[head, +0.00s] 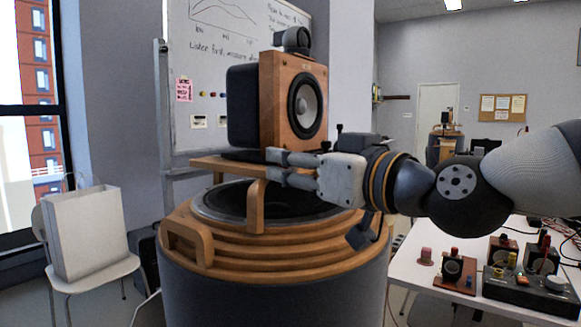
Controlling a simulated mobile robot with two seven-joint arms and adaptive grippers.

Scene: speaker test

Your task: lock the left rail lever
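A wooden speaker (292,102) with a dark back stands on a wooden platform above a large round drum with wooden rings (275,262). My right gripper (268,165) reaches in from the right below the speaker. Its two fingers are apart, one above the other, at the top of an upright wooden handle (257,207). Whether they clasp this handle I cannot tell. A second curved wooden handle (172,230) is at the drum's left. I cannot clearly make out the left rail lever; the platform's underside is shaded and partly behind my gripper. My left gripper is out of view.
A whiteboard (215,60) stands behind the speaker. A chair (100,268) with a white bag (85,232) is at the left. A white table (415,272) with small electronic devices (530,285) is at the lower right, below my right arm.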

